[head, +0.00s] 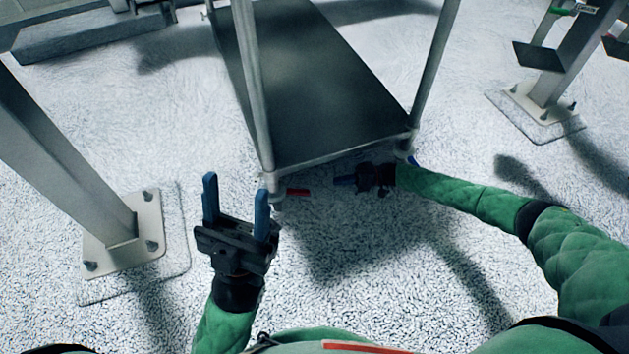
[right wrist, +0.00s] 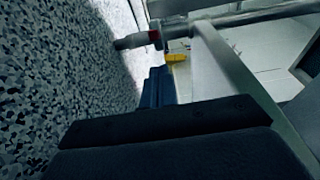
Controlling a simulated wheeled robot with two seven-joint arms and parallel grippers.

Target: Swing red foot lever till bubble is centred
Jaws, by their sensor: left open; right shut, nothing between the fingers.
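The red foot lever (head: 298,192) sticks out to the right at the foot of the frame's near left leg, close to the floor. In the right wrist view a small red part (right wrist: 155,38) shows beside a grey cylindrical foot, beyond my fingers. My right gripper (head: 344,181) is shut and empty, low under the frame's near edge, pointing left at the lever with a gap between them. Its blue fingers also show in the right wrist view (right wrist: 157,88). My left gripper (head: 237,200) is open and empty, left of the near left leg. I cannot make out the bubble.
The grey metal frame (head: 312,75) with a dark shelf stands ahead on the speckled floor. A steel column with a bolted base plate (head: 125,238) stands at left, another (head: 540,105) at far right. A yellow part (right wrist: 177,57) lies beyond my right fingers.

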